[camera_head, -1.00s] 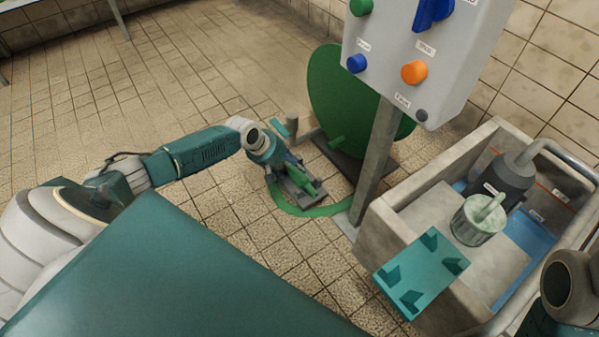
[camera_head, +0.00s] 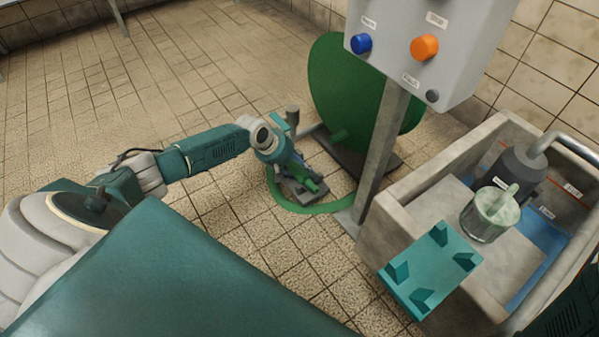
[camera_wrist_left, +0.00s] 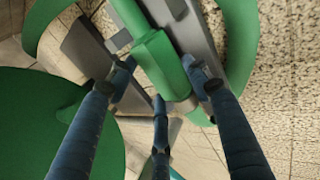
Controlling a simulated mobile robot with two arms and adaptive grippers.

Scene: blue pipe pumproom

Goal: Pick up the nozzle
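The green nozzle (camera_head: 312,183) lies on a grey holder (camera_head: 297,197) on the tiled floor, inside a loop of green hose (camera_head: 318,208). In the left wrist view the nozzle (camera_wrist_left: 160,62) shows as a green block on grey parts. My left gripper (camera_head: 303,174) is low over the nozzle. In the left wrist view its blue fingers (camera_wrist_left: 160,70) are spread, with the green block between their tips. I cannot tell whether they touch it. My right gripper is not in view.
A green hose reel (camera_head: 335,90) stands just behind the nozzle. A control panel (camera_head: 410,45) on a grey post (camera_head: 384,150) is to its right. A stone basin (camera_head: 400,210) with a pump (camera_head: 515,172) and a teal tray (camera_head: 430,270) is further right. Floor to the left is clear.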

